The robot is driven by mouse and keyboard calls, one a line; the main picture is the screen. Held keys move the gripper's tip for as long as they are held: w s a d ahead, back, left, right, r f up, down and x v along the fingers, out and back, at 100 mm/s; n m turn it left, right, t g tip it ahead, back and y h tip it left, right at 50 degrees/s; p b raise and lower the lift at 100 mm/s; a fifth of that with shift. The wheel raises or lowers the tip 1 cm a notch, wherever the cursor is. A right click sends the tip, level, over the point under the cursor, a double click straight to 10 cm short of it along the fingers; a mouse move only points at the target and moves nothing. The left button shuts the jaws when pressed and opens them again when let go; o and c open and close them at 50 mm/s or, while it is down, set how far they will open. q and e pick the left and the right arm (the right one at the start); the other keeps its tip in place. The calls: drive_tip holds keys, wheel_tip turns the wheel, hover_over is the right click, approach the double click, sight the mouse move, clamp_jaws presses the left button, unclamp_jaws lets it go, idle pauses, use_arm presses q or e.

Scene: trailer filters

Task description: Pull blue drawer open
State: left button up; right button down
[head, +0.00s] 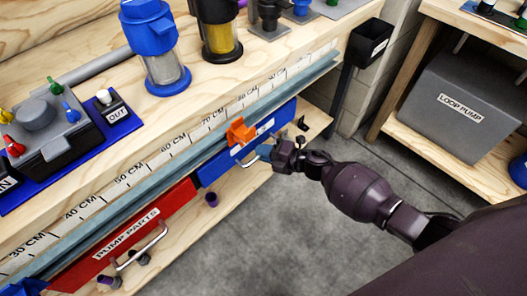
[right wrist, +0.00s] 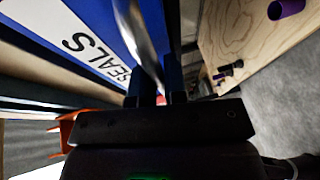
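The blue drawer (head: 215,168) sits under the ruler-marked bench edge, right of the red drawer, and looks closed. Its front also shows in the right wrist view (right wrist: 60,42) with a "SEALS" label (right wrist: 95,60). My right gripper (head: 277,155) is at the drawer's silver handle (head: 251,160). In the right wrist view the handle (right wrist: 142,40) runs down to the narrow gap between my dark fingers (right wrist: 160,88). Whether they clamp it or only surround it cannot be told. My left gripper is not in view.
The red "PUMP PARTS" drawer (head: 120,232) is to the left. A lower wooden shelf (head: 225,192) holds small parts, including a purple one (head: 211,200). Grey floor (head: 260,245) is open in front.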

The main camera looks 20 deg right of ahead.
drive_tip(key=shift+s, duration=0.1)
use_arm(q)
drive_tip(key=p, duration=0.1)
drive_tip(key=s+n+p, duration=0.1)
drive_tip(key=p, duration=0.1)
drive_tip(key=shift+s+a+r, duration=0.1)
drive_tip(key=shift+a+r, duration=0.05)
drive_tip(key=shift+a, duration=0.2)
use_arm(e)
drive_tip(key=s+d, duration=0.5)
drive_tip(key=s, duration=0.8)
drive_tip(key=s+d, duration=0.5)
drive_tip(key=s, duration=0.9)
drive_tip(key=c, duration=1.2)
unclamp_jaws()
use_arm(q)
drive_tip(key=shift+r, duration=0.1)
use_arm(e)
drive_tip(key=shift+s, duration=0.1)
use_arm(q)
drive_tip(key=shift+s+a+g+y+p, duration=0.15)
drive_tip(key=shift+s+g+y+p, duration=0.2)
drive_tip(key=shift+p, duration=0.35)
use_arm(e)
drive_tip(key=v, duration=1)
drive_tip(key=shift+s+d+r, duration=0.2)
drive_tip(key=shift+s+d, duration=0.05)
drive_tip(key=shift+d, duration=0.05)
